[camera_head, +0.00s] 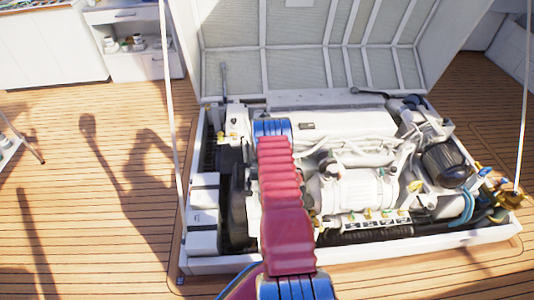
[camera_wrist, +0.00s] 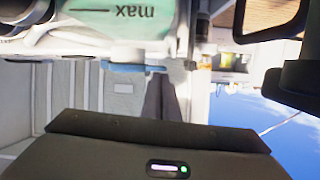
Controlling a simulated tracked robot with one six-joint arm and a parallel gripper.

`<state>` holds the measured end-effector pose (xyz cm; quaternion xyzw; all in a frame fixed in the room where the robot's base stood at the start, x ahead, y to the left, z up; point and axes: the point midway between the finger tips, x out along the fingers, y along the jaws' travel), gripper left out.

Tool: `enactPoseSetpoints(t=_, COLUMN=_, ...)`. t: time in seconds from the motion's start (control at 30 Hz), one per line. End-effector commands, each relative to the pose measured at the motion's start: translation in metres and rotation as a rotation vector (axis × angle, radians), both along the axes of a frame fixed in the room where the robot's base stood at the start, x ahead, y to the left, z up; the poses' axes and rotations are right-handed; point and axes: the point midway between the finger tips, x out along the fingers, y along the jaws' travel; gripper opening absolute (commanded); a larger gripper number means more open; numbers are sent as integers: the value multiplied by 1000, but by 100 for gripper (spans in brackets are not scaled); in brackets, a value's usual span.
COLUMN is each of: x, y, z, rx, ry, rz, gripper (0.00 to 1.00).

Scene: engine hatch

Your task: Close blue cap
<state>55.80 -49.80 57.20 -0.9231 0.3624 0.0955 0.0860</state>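In the wrist view a flat blue piece (camera_wrist: 133,67), which looks like the blue cap, shows edge-on beside a pale green translucent tank (camera_wrist: 125,22) marked "max", the lettering upside down. My gripper (camera_wrist: 160,78) shows as dark narrow fingers close together, with nothing visible between them. Its tips are close to the right end of the blue piece; I cannot tell whether they touch. In the head view my red and blue arm reaches over the engine (camera_head: 350,185) and hides the gripper. I cannot make out the cap there.
The engine sits in a white-framed hatch opening, with the raised hatch lid (camera_head: 300,50) behind it. Thin struts stand at both sides. Dark parts (camera_wrist: 270,18) lie at the upper right of the wrist view.

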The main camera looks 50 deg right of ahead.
Motion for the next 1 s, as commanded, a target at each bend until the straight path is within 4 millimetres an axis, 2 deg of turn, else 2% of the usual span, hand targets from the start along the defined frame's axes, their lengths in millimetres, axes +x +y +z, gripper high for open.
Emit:
enactPoseSetpoints(t=0.23, x=-1, y=2, z=4, rx=4, ry=4, rz=2, gripper=0)
enactPoseSetpoints(t=0.57, x=1, y=1, z=41, rx=-1, ry=0, rz=1, gripper=0)
enactPoseSetpoints(t=1.0, x=-44, y=42, z=54, rx=2, ry=2, rz=0, gripper=0)
